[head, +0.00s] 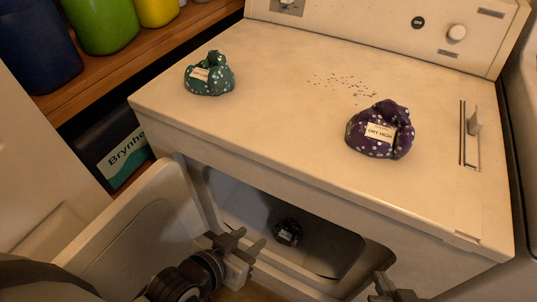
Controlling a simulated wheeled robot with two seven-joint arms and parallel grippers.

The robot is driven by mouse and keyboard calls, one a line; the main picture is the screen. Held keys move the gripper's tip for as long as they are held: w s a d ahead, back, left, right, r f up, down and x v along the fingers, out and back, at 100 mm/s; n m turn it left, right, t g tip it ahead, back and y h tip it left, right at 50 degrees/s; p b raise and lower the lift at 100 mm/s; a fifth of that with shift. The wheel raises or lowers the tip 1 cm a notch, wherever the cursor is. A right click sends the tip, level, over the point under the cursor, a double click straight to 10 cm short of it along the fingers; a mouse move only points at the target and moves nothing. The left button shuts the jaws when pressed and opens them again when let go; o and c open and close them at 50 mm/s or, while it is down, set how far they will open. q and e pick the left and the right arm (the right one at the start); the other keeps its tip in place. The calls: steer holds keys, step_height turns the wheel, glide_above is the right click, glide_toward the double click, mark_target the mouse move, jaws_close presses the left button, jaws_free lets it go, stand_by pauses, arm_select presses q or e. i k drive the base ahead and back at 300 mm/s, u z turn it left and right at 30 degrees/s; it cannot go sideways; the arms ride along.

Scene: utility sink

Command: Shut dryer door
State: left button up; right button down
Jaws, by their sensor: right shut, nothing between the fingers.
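The pale dryer (260,75) fills the middle of the head view. Its door (135,250) stands swung open to the left, with its inner face showing. The dryer opening (330,240) is uncovered, and a small dark patterned bundle (287,232) lies inside. My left gripper (246,240) is in front of the opening, right of the open door, with its fingers apart and nothing between them. My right gripper (384,285) is at the bottom edge, near the opening's right side. It is shut and empty, and partly cut off.
A green dotted bundle (209,78) and a purple dotted bundle (380,130) sit on the dryer top. Dark specks lie between them. A wooden shelf (150,50) with bottles is at upper left, with a dark labelled box (120,150) below.

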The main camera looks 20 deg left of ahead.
mark_target(152, 227)
steer(key=u, duration=0.15)
steer(key=k, duration=0.4)
steer(key=z, duration=0.4)
steer(key=i, duration=0.3)
steer(key=u, duration=1.25)
